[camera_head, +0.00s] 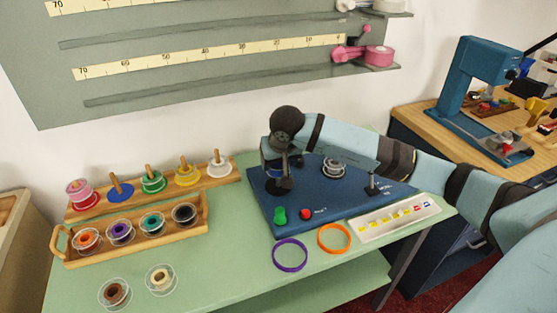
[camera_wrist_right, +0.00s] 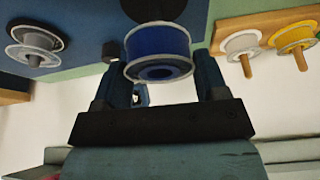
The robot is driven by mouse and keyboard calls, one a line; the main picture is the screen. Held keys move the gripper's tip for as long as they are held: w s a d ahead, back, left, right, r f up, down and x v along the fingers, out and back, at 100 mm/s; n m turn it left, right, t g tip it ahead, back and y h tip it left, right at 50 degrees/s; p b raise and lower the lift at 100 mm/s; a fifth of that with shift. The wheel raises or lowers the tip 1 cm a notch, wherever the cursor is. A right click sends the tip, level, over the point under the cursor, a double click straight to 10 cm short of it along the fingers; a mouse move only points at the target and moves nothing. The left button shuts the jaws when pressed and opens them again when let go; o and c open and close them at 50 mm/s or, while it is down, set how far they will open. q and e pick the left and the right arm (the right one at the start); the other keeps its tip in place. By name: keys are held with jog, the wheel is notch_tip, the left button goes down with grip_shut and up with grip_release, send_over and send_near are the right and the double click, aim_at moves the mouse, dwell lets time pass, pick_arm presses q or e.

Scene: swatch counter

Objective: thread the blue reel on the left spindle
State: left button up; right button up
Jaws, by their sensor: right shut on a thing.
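The blue reel (camera_wrist_right: 158,42) sits between the fingers of my right gripper (camera_wrist_right: 162,78), which is shut on it. In the head view my right gripper (camera_head: 280,158) is over the left part of the blue machine base (camera_head: 320,207), and the reel is mostly hidden by it. The left spindle's dark round foot (camera_head: 279,187) shows just below the gripper. Its black disc (camera_wrist_right: 152,8) also shows behind the reel in the wrist view. I cannot tell whether the reel is around the spindle or above it. My left gripper is not in view.
A rack (camera_head: 135,197) holds several reels and one empty peg on a blue disc (camera_head: 120,192). A tray (camera_head: 75,261) of reels stands before it. Purple (camera_head: 289,255) and orange (camera_head: 334,238) rings lie in front.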

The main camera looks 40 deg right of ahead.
jog(key=shift+f+b, duration=0.75)
jog(key=shift+f, duration=0.3)
jog(key=o, duration=1)
jog(key=shift+r+p, duration=1.85)
jog(key=shift+r, duration=1.65)
jog(key=shift+f, duration=0.1)
